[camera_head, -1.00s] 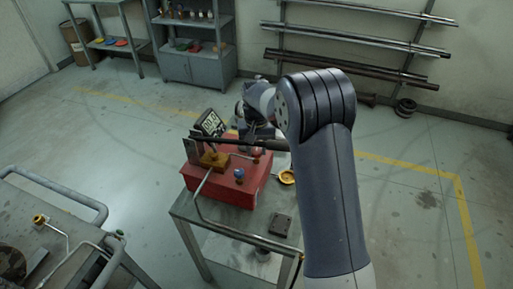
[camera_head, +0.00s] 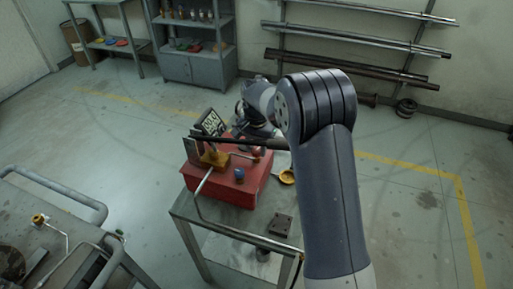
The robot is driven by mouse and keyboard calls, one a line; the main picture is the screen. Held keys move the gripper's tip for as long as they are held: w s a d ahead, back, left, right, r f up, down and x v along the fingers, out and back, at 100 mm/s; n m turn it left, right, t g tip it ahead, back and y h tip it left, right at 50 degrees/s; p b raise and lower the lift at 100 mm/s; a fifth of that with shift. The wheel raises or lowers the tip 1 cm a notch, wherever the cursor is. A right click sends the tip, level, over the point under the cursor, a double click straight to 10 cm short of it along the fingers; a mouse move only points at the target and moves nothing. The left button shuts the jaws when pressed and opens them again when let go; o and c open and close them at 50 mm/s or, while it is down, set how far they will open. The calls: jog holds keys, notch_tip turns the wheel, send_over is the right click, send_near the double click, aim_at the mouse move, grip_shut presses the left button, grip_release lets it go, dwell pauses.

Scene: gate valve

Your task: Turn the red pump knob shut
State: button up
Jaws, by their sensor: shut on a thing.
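The red pump (camera_head: 230,188) is a box on a small grey metal table. A small red knob (camera_head: 257,152) shows partly on its far right side, behind a dark bar. My gripper (camera_head: 250,143) is small and dark in the head view, reaching down from my arm to the red knob. It is shut on the knob, as far as the view shows; the fingers are mostly hidden by the bar and my wrist. A blue knob (camera_head: 239,174) stands on the front of the pump top.
A gauge-like display (camera_head: 210,123) and a yellow block (camera_head: 213,158) stand at the pump's left. A yellow round piece (camera_head: 287,176) and a dark plate (camera_head: 281,224) lie to the right. A railed cart (camera_head: 60,190) stands at lower left.

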aim_at(256, 150)
jog(key=shift+w+m, duration=0.1)
jog(key=shift+m, duration=1.6)
jog(key=o, duration=1)
jog(key=shift+c, duration=0.2)
notch_tip(256, 150, up, 11)
jog(key=b, duration=0.1)
jog(key=shift+f, duration=0.1)
